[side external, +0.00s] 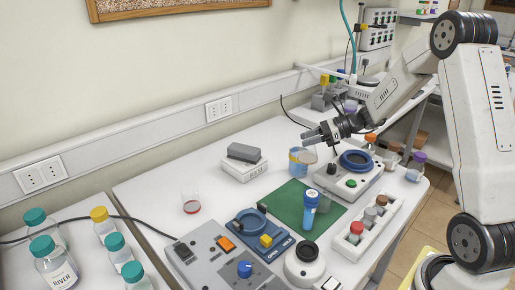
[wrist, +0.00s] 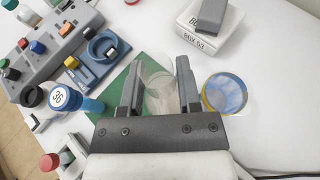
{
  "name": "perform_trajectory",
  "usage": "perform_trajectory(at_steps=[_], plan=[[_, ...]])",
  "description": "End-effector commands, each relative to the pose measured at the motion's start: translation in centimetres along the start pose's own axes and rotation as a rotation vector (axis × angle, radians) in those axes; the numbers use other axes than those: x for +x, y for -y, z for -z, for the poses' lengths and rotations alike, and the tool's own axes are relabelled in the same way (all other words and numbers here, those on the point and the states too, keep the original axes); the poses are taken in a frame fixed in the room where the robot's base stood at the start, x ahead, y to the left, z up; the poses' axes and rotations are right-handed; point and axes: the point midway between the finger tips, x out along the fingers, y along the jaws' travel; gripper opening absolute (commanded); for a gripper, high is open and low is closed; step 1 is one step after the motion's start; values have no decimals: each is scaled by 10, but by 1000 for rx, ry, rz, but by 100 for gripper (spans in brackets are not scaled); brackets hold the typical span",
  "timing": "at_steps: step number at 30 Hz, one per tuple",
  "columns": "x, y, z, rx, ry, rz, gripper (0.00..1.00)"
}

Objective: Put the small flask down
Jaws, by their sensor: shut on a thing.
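My gripper (wrist: 160,72) is shut on the small flask (wrist: 159,92), a clear, see-through glass vessel between its two grey fingers in the wrist view. In the side view my gripper (side external: 318,134) is above the bench, over the area behind the green mat (side external: 290,203). The flask is hard to make out there. In the wrist view the mat (wrist: 122,80) shows left of and under the fingers. I cannot tell how far the flask is above the bench.
A blue-and-yellow jar (wrist: 226,93) stands close to the right finger. A white box (side external: 244,170) bears a grey block. The bench between beaker and box is clear.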

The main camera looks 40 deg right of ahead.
Motion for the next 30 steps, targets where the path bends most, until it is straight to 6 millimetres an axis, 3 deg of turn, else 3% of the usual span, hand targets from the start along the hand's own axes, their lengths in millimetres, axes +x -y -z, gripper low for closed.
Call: perform_trajectory(at_steps=[3,9,15,21,30], plan=[[-36,24,9,50,0,125,0],[-92,54,25,127,1,304,0],[-127,67,34,175,3,411,0],[-137,71,37,188,4,441,0],[-132,80,41,189,3,439,0]])
